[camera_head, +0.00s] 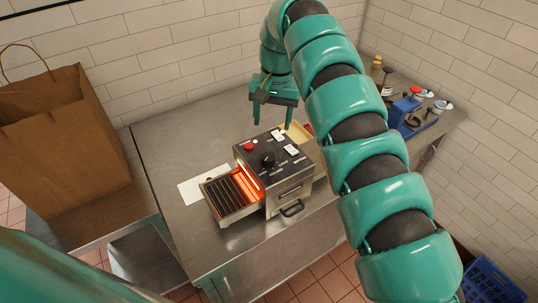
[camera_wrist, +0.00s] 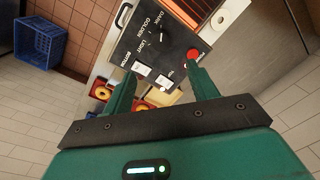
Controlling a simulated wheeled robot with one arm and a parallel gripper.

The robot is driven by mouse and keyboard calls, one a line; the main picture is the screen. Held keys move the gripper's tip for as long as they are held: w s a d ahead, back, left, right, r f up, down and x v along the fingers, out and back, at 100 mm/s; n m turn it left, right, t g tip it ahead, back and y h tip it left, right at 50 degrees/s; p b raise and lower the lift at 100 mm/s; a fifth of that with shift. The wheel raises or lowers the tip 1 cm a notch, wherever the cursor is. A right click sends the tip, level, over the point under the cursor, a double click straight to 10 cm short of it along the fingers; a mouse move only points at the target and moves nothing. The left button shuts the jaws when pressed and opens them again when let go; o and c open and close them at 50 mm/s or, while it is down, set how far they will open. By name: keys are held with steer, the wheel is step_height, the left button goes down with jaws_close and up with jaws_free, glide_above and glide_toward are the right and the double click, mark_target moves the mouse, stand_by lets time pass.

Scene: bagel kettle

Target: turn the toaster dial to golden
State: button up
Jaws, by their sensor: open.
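The toaster (camera_head: 285,172) is a metal box with a dark top panel on the steel counter. Its black dial (camera_head: 267,159) stands on that panel beside a red button (camera_head: 250,146). In the wrist view, the panel (camera_wrist: 185,28) bears the words DARK, GOLDEN and LIGHT, and the red button (camera_wrist: 194,54) shows near one fingertip. The dial blends into the dark panel there, so I cannot tell which word it points to. My gripper (camera_head: 271,120) is open and empty, fingers down, above and behind the panel, apart from the dial. It also shows in the wrist view (camera_wrist: 160,82).
A glowing slatted rack (camera_head: 232,194) juts from the toaster's left side, by a white sheet (camera_head: 205,185). A brown paper bag (camera_head: 60,140) stands far left. A blue crate (camera_head: 490,280) is on the floor.

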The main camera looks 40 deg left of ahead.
mark_target(268, 156)
steer(key=f+p, duration=0.1)
steer(key=f, duration=0.3)
steer(key=f+p, duration=0.1)
steer(key=f, duration=0.3)
steer(key=f+p, duration=0.1)
steer(key=f, duration=0.4)
steer(key=shift+s+a+p, duration=0.25)
steer(key=shift+a+p, duration=0.1)
steer(key=shift+a, duration=0.05)
steer(key=c, duration=1)
